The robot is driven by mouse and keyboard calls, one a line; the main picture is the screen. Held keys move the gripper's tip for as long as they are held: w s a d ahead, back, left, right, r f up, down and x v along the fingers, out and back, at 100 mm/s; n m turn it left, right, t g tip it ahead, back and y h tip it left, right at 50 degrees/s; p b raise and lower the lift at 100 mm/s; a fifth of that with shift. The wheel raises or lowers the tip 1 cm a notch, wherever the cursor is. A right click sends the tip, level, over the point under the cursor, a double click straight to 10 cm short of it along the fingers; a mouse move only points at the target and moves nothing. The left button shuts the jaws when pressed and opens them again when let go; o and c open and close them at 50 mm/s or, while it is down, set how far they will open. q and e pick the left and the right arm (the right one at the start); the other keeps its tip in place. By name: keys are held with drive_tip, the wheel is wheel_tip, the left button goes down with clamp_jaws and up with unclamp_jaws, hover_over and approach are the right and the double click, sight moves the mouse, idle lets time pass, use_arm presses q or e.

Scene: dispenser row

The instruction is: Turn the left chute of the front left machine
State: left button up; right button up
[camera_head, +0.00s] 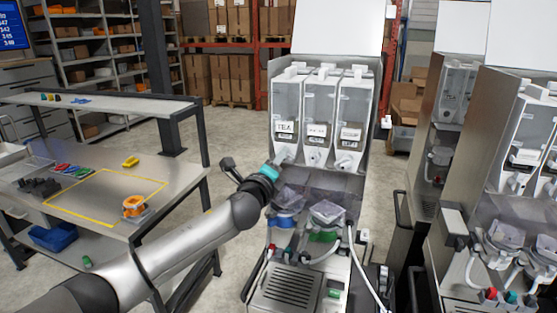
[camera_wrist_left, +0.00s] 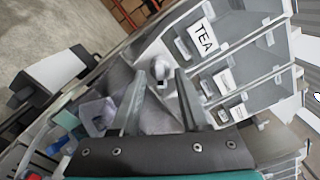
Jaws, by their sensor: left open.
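The front left machine (camera_head: 361,105) has three clear canisters side by side, each with a grey chute below. The left canister (camera_head: 286,103) has a TEA label, which also shows in the wrist view (camera_wrist_left: 203,38). Its left chute (camera_wrist_left: 158,72) is a grey rounded spout. My left gripper (camera_head: 281,161) is at this chute and partly hides it in the head view. In the wrist view, the open fingers (camera_wrist_left: 159,82) stand on either side of the chute, near their tips. Whether they touch it I cannot tell. My right gripper is not in view.
The middle chute (camera_head: 314,156) is close to the right of my gripper. Cups and hoses sit below on the machine, with a drip grille (camera_head: 290,288) at the bottom. More machines (camera_head: 490,130) stand at the right. A work table (camera_head: 105,190) is at the left.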

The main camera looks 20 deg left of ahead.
use_arm(q)
drive_tip(key=shift+w, duration=0.25)
clamp_jaws()
idle(0.3)
